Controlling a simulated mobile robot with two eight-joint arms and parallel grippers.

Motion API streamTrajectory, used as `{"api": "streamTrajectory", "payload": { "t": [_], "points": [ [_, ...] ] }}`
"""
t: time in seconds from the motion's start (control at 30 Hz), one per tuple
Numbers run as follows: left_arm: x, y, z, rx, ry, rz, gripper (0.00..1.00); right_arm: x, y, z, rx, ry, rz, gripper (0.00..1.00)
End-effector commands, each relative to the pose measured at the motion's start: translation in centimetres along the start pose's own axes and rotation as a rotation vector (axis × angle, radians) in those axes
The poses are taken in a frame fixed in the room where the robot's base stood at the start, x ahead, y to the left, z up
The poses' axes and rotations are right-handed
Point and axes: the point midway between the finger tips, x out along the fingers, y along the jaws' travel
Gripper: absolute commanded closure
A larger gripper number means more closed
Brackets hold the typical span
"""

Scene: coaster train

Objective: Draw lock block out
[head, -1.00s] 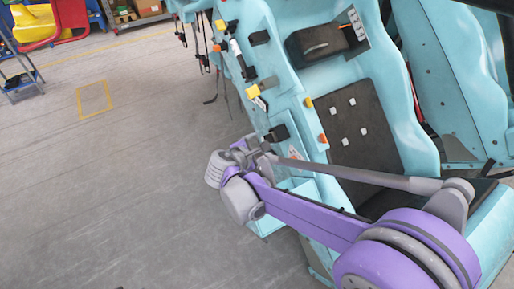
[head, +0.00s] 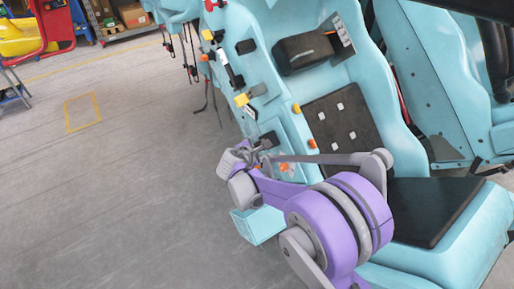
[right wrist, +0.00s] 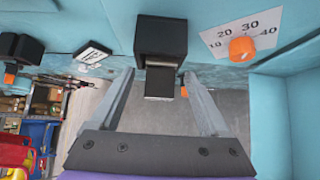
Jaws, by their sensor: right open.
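A black block (right wrist: 161,38) with a grey-faced lower part (right wrist: 160,83) sticks out of the light blue panel in the right wrist view. I take it for the lock block; in the head view a dark block (head: 268,139) shows on the side of the blue seat unit. My right gripper (right wrist: 158,78) is open, its two fingers on either side of the block's lower part, with gaps visible and no clear contact. In the head view the right gripper (head: 260,152) is small and partly hidden by its own wrist. My left gripper is not in view.
An orange knob (right wrist: 242,49) on a numbered dial plate sits right of the block. A white label (right wrist: 91,55) and another black block (right wrist: 22,48) are to the left. Seats with black pads (head: 340,118) stand at right; open grey floor (head: 120,190) lies left.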

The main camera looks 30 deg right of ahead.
Motion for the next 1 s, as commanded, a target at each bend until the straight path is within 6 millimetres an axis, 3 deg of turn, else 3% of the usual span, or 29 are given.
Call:
{"api": "streamTrajectory", "payload": {
  "t": [0.1, 0.53, 0.67, 0.7, 0.9, 1.0],
  "points": [
    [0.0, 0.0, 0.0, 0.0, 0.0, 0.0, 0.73, -0.02, -0.01, 0.0, 0.0, 0.0, 0.0, 0.22],
    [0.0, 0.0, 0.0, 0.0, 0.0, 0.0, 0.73, -0.04, 0.0, 0.0, 0.001, 0.0, 0.0, 0.99],
    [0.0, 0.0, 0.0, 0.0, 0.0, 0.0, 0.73, -0.04, -0.01, 0.0, 0.001, 0.0, 0.0, 1.0],
    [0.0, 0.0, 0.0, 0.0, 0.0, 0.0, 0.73, -0.04, 0.0, 0.0, 0.001, 0.0, 0.0, 0.61],
    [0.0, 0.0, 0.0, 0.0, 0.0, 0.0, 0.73, -0.05, -0.01, 0.01, 0.001, 0.0, 0.0, 0.97],
    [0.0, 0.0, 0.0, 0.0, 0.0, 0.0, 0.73, -0.05, -0.01, 0.01, 0.001, 0.0, 0.0, 1.0]
  ]
}}
